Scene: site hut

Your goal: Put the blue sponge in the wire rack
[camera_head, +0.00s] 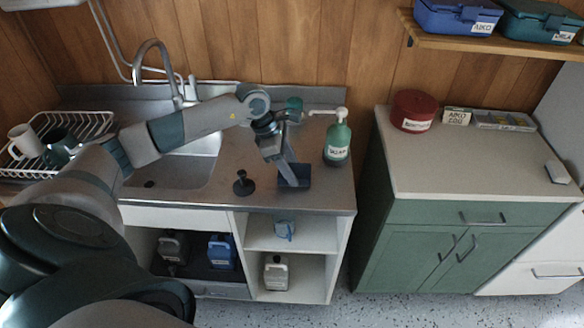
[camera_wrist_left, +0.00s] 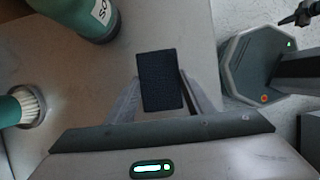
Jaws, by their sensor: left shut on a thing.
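The sponge, a dark blue block (camera_head: 298,177), is at the front right of the steel counter in the head view. My left gripper (camera_head: 287,172) is shut on it. In the left wrist view the sponge (camera_wrist_left: 160,80) sits between the two fingers; I cannot tell whether it touches the counter. The wire rack (camera_head: 92,126) stands left of the sink, far from the gripper, with a white mug (camera_head: 24,141) and a dark mug (camera_head: 60,146) in it. My left arm hides part of the rack. My right gripper is not in view.
A green pump bottle (camera_head: 337,143) stands just right of the gripper. A black plunger-like item (camera_head: 243,183) stands to its left, and a green brush (camera_head: 293,108) behind. The sink (camera_head: 175,172) and its tall tap (camera_head: 150,58) lie between gripper and rack.

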